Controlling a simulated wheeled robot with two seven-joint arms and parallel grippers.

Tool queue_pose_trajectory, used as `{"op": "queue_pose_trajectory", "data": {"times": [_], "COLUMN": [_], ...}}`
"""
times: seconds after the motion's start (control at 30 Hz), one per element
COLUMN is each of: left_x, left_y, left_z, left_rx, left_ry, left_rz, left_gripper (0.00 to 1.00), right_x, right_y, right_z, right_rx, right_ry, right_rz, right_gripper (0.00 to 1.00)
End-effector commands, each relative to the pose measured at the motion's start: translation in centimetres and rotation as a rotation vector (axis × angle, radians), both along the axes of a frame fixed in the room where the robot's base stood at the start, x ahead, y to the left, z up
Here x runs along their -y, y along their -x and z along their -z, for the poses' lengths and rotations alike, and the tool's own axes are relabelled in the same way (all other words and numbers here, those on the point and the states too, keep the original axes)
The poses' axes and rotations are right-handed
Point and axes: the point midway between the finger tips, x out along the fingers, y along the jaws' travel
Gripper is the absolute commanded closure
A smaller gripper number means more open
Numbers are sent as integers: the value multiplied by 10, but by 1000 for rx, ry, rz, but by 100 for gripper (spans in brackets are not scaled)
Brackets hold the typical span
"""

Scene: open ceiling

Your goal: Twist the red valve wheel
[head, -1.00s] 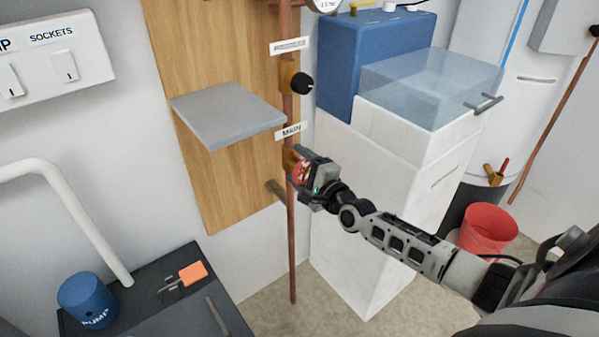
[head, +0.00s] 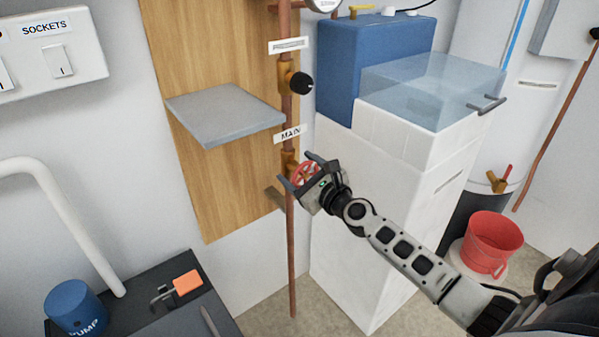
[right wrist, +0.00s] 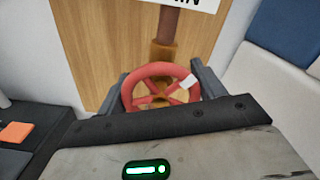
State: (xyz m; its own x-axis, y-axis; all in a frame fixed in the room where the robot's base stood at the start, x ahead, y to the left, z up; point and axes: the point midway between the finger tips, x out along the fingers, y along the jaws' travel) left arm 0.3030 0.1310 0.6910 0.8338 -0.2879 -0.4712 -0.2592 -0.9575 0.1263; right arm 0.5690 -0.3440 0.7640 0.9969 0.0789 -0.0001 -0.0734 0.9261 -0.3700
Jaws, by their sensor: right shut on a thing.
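The red valve wheel (head: 303,173) sits on a brass fitting on the copper pipe, just under the "MAIN" label (head: 290,134). My right gripper (head: 297,169) is shut on the wheel, with one finger above it and one below in the head view. In the right wrist view the wheel (right wrist: 151,70) lies between the two dark fingers, which are at its left and right rim. A small white mark shows on its upper right. The gripper body hides part of the wheel in the head view. My left gripper is not in view.
A grey shelf (head: 225,112) juts out left of the pipe, above the wheel. A black knob (head: 301,83) is on the pipe higher up. A white cabinet (head: 370,215) stands close on the right.

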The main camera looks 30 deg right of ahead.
Motion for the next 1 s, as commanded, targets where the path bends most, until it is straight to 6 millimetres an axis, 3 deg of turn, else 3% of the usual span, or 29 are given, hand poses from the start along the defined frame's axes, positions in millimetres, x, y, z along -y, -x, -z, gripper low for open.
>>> {"op": "queue_pose_trajectory", "data": {"times": [0.6,1.0], "left_x": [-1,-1], "left_y": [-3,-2], "left_z": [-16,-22], "left_rx": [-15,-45], "left_ry": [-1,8], "left_rz": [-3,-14], "left_gripper": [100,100], "right_x": [1,2], "right_y": [0,0], "right_z": [-2,0], "right_rx": [-48,-71], "right_ry": [-589,-874], "right_rz": [2,1], "right_gripper": [54,54]}}
